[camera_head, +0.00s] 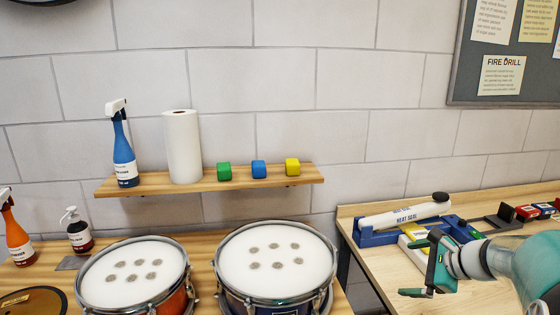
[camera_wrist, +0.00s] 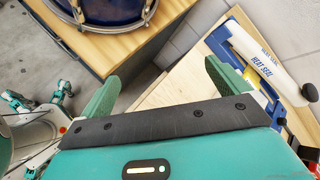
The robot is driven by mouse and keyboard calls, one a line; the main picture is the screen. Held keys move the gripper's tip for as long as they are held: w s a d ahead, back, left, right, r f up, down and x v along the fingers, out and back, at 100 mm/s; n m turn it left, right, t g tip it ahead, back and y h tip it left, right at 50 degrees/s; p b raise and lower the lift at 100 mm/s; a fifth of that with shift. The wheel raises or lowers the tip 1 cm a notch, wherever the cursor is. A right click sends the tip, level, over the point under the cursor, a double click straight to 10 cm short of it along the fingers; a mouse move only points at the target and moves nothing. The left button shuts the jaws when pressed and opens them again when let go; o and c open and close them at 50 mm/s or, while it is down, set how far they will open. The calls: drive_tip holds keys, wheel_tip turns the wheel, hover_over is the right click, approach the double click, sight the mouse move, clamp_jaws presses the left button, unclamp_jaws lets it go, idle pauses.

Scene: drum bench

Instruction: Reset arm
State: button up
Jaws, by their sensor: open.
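My gripper (camera_head: 420,268) is at the right in the head view, in front of the right-hand bench and its heat sealer. Its green fingers are spread apart with nothing between them. In the wrist view the two green fingers of my gripper (camera_wrist: 160,88) stand wide apart, with bare wooden bench top and a bench edge beyond them. My arm reaches in from the right edge of the head view.
A blue and white heat sealer (camera_head: 402,217) lies on the right bench (camera_head: 362,262). Two drums, a left one (camera_head: 135,250) and a right one (camera_head: 275,240), stand on the left bench. A wall shelf (camera_head: 215,183) holds a blue spray bottle (camera_head: 123,150), paper roll (camera_head: 183,145) and three cubes.

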drive_tip(key=s+a+r+n+g+h, duration=0.1)
drive_tip(key=s+a+n+g, duration=0.1)
drive_tip(key=s+a+n, duration=0.4)
drive_tip(key=s+a+r+n+g, duration=0.1)
drive_tip(key=s+a+r+n, duration=0.2)
drive_tip(key=a, duration=0.6)
drive_tip(key=s+a+f+n+h, duration=0.1)
drive_tip(key=s+a+n+h, duration=0.3)
drive_tip(key=s+n, duration=0.8)
drive_tip(key=shift+s+a+f+n, duration=0.15)
drive_tip(key=shift+a+f+n, duration=0.1)
drive_tip(key=shift+a+n, duration=0.5)
